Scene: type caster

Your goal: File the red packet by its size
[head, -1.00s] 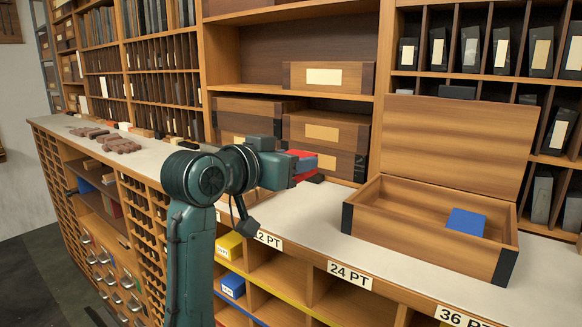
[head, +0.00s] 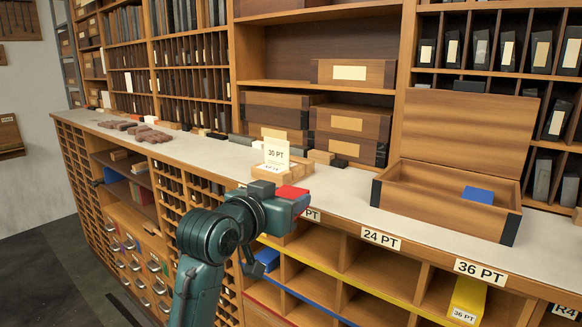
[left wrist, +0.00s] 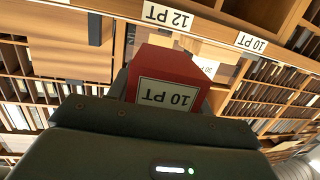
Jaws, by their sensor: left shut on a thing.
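The red packet (head: 292,192) is held in my left gripper (head: 284,205), in front of the counter's front edge. In the left wrist view the red packet (left wrist: 172,75) shows a white label reading 10 PT, upside down in the picture. The jaws of the left gripper (left wrist: 165,100) are shut on it. The packet is apart from the shelf. Size labels run along the counter edge: 24 PT (head: 381,238) and 36 PT (head: 480,272). The left wrist view shows 12 PT (left wrist: 168,16) and 10 PT (left wrist: 251,42). My right gripper is not in view.
An open wooden box (head: 445,212) on the counter holds a blue packet (head: 478,194). A 36 PT card (head: 276,156) stands in a wooden holder. Another blue packet (head: 266,260) and a yellow packet (head: 467,300) sit in lower compartments. The compartments under 24 PT look empty.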

